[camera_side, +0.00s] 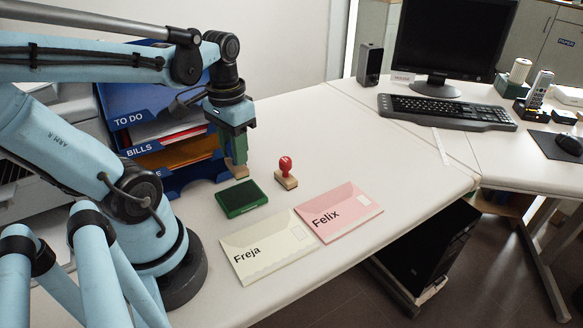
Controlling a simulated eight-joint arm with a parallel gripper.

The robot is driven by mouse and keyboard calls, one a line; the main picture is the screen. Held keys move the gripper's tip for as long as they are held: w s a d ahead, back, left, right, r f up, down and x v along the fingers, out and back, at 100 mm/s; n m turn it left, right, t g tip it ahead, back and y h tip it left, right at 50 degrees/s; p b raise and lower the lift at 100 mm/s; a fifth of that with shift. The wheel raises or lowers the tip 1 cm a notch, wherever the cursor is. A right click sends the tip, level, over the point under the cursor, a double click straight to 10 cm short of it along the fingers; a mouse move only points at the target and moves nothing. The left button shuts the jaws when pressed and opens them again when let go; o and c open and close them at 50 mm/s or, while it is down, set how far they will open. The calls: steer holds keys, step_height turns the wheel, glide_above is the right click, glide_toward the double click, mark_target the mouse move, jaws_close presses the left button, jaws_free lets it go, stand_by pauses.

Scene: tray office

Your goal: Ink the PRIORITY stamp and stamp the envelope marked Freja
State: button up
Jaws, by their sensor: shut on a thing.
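My gripper (238,150) is shut on a stamp with a wooden base (238,171). Green shows between the fingers, where its handle is mostly hidden. The held stamp is upright, behind the green ink pad (241,198); I cannot tell how far its base is above the desk. A second stamp with a red knob and wooden base (286,174) stands on the desk to the right. No PRIORITY lettering is readable on either stamp. The cream envelope marked Freja (270,252) lies flat in front of the pad. No stamp mark is visible on it.
The pink Felix envelope (345,208) lies right beside the Freja one. A blue letter tray rack (135,123) stands close behind my gripper. The white desk (330,130) is clear further right, up to the keyboard (440,111) and monitor (450,40).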

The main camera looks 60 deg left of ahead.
steer(key=shift+w+d, duration=0.1)
steer(key=shift+d, duration=0.4)
steer(key=s+d, duration=0.2)
steer(key=d, duration=0.6)
steer(key=s+d, duration=0.2)
steer(key=d, duration=0.6)
steer(key=shift+w+d+f, duration=0.1)
steer(key=shift+d+f, duration=0.05)
steer(key=shift+f, duration=1.55)
steer(key=shift+d+f, duration=0.15)
steer(key=shift+f, duration=1.55)
steer(key=shift+f, duration=0.55)
step_height(320, 180, up, 7)
steer(key=shift+w, duration=0.1)
